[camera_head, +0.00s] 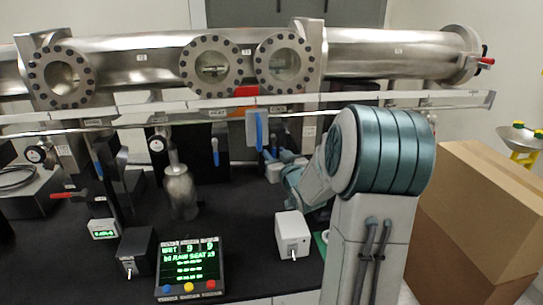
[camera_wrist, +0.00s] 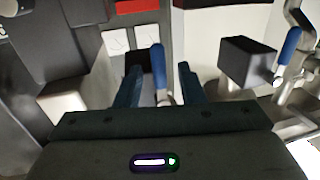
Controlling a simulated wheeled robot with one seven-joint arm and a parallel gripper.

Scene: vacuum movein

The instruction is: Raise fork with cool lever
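In the wrist view, my gripper (camera_wrist: 160,82) has two dark blue fingers spread apart. A lever with a blue handle (camera_wrist: 158,58) shows between them, with a gap on both sides. A second blue-handled lever (camera_wrist: 289,46) is to the right, beside a dark block. In the head view, my gripper (camera_head: 270,156) is below the long steel tube, partly hidden by my arm. A blue handle (camera_head: 258,130) hangs just above it, and another blue handle (camera_head: 215,151) is to the left. I cannot make out the fork.
The steel tube (camera_head: 140,68) with round windows runs across the back above a rail (camera_head: 400,103). A control box with a green display (camera_head: 189,268), a white switch box (camera_head: 292,235) and a steel flask (camera_head: 181,192) stand on the black bench. Cardboard boxes (camera_head: 475,220) are at the right.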

